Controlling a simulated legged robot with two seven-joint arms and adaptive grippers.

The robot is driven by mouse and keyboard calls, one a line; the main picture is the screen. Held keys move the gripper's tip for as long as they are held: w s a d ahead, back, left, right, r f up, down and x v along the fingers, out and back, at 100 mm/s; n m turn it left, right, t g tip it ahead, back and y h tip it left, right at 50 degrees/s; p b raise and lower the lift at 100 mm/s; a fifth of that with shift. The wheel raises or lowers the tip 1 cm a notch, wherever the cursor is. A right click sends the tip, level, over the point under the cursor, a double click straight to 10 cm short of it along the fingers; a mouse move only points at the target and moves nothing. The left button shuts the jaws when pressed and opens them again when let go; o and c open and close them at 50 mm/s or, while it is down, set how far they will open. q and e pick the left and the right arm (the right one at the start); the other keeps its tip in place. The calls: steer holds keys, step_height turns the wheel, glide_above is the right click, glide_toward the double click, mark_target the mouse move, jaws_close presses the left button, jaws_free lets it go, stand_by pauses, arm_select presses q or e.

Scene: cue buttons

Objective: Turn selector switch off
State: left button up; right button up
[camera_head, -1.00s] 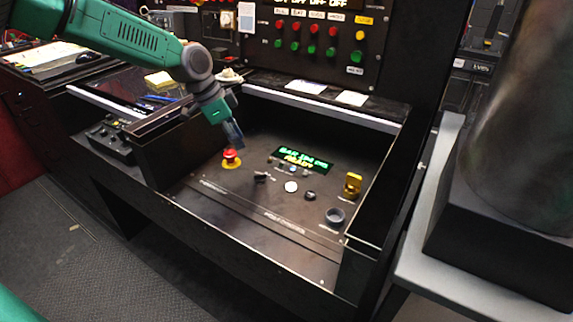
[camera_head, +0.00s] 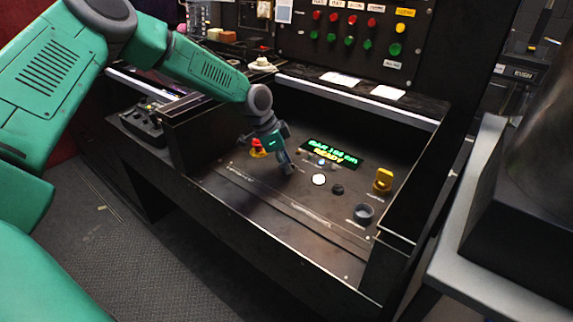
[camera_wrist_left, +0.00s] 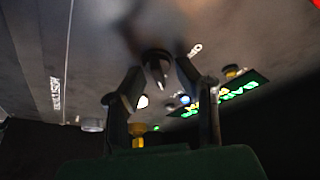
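The selector switch (camera_wrist_left: 157,68) is a dark pointed knob on the console panel, near the top middle of the left wrist view. My left gripper (camera_head: 289,170) reaches down to the panel in the head view and hides the switch there. In the left wrist view the two fingers of the left gripper (camera_wrist_left: 160,80) are apart, one on either side of the knob. I cannot tell whether they touch it. My right gripper is not in view.
A red emergency button (camera_head: 258,148) stands just left of the gripper. A lit green display (camera_head: 332,153), a white button (camera_head: 319,180), a black knob (camera_head: 337,190), a yellow part (camera_head: 383,181) and a dark ring (camera_head: 363,213) are nearby. Raised console walls (camera_head: 415,205) border the panel.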

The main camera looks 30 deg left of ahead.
arm_select(q)
jaws_close()
steer(key=shift+r, duration=0.1)
